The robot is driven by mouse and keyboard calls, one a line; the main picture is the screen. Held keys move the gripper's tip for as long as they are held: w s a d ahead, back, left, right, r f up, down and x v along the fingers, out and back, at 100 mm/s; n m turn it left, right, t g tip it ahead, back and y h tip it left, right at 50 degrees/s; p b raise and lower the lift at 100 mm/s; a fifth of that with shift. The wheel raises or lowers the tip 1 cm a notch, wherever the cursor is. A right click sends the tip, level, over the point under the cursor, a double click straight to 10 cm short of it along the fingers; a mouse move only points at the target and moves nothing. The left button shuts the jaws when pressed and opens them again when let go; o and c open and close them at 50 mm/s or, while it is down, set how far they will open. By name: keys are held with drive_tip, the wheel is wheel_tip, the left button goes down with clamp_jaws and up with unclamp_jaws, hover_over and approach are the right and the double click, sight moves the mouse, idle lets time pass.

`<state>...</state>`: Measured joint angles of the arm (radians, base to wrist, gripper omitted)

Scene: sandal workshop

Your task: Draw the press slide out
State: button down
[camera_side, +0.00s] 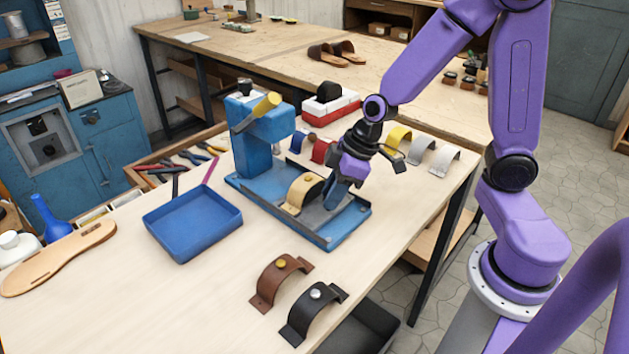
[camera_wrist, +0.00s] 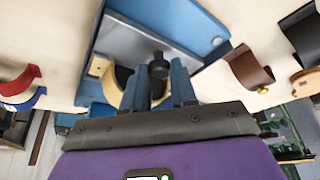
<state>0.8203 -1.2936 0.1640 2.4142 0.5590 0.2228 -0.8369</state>
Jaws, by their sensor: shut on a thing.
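The blue press (camera_side: 258,150) stands on the table, with a yellow-handled lever on top and a long blue base reaching toward the front right. Its grey slide (camera_side: 318,218) lies along the base, out in front of the press head. A tan strap (camera_side: 295,203) arches over the slide; part of it also shows in the wrist view (camera_wrist: 100,67). My gripper (camera_side: 338,192) is low over the slide, right of the strap. In the wrist view its blue fingers (camera_wrist: 160,82) close around a dark round knob (camera_wrist: 158,66). The knob's lower part is hidden.
A blue tray (camera_side: 193,225) is left of the press. A brown strap (camera_side: 279,281) and a black strap (camera_side: 313,312) stand in front. Red, yellow and white straps (camera_side: 445,160) stand behind my gripper. The table between the tray and the front straps is clear.

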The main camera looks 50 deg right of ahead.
drive_tip(key=shift+s, duration=1.8)
drive_tip(key=c, duration=0.9)
unclamp_jaws()
drive_tip(key=shift+r, duration=0.1)
drive_tip(key=shift+s+d+r, duration=0.1)
drive_tip(key=shift+s+r, duration=0.05)
drive_tip(key=shift+r, duration=0.4)
drive_tip(key=v, duration=1.6)
